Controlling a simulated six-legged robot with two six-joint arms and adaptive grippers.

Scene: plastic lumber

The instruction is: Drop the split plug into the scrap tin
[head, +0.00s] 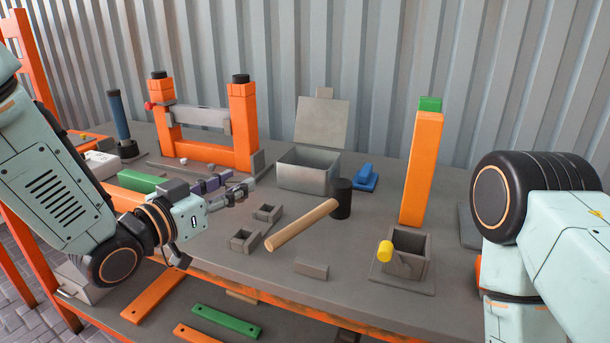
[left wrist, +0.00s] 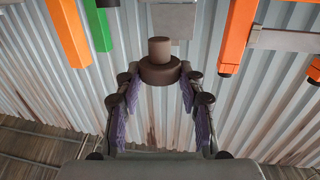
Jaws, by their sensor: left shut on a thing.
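My left gripper (head: 232,189) is shut on a dark brown stepped plug (left wrist: 160,67), a wide collar with a narrower stub. In the left wrist view the plug sits between the two purple-padded fingertips; I cannot make out a split in it. The scrap tin appears to be the grey metal box (head: 305,180) near the middle of the bench, its lid raised at the back. The gripper is left of the tin and apart from it. The tin's inside is mostly hidden. My right arm shows at the right edge, but its gripper is out of view.
A mallet (head: 303,224) with a wooden handle lies in front of the tin. A blue tool (head: 366,178) lies right of it. Small grey open blocks (head: 246,240) stand at the front. A yellow plug (head: 385,251) is by a grey socket box (head: 411,256). An orange post (head: 422,165) stands behind.

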